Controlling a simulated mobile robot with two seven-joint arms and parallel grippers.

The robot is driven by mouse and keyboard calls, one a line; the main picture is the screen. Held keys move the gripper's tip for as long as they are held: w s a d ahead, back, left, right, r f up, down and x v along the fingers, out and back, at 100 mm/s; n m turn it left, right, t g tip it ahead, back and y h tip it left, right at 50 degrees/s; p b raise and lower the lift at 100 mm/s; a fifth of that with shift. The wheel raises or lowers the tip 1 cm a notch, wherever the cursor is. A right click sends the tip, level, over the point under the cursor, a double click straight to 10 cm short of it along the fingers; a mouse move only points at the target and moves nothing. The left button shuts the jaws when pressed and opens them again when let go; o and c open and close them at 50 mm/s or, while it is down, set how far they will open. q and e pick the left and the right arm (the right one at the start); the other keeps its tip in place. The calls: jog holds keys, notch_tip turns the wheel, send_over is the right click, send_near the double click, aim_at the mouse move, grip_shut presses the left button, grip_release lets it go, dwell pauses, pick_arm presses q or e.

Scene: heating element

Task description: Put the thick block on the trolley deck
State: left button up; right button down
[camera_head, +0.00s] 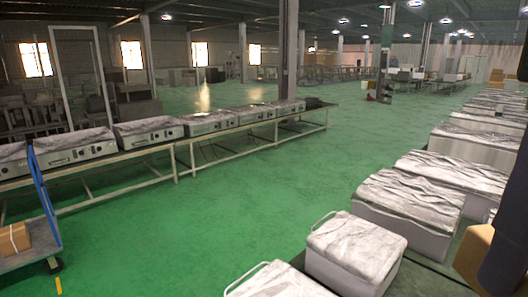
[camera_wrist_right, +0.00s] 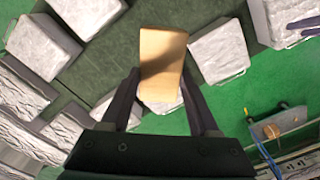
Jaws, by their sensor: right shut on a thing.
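The thick block (camera_wrist_right: 162,62) is tan-brown and sits between the two dark fingers of my right gripper (camera_wrist_right: 160,75) in the right wrist view. The gripper is shut on it and holds it above the floor. In the head view the block (camera_head: 472,258) shows at the right edge, partly behind a dark part of my right gripper. The trolley deck (camera_head: 30,256) is grey, at the lower left of the head view, with a blue handle. A tan box (camera_head: 14,239) with a light strap rests on it. The trolley deck (camera_wrist_right: 290,118) also shows at the right of the wrist view. My left gripper is in neither view.
White wrapped units (camera_head: 355,245) stand in a row along the right, some near the front.

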pick_arm(q)
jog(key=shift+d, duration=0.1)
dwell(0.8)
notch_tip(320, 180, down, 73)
jog(key=b, duration=7.3)
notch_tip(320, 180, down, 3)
jog(key=b, duration=0.2)
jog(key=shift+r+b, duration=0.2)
jog(key=shift+b, duration=0.15)
pick_arm(e)
jog(key=w+d+f+m, duration=0.1)
jog(key=w+f+m, duration=0.2)
jog(key=f, duration=2.8)
jog(key=w+d+f+m, duration=0.1)
jog(key=w+f+m, duration=0.2)
jog(key=f, duration=2.8)
jog(key=w+d+f+m, duration=0.1)
jog(key=w+f+m, duration=0.2)
jog(key=f, duration=2.9)
jog(key=shift+d+m, duration=0.25)
jog(key=shift+m, duration=0.15)
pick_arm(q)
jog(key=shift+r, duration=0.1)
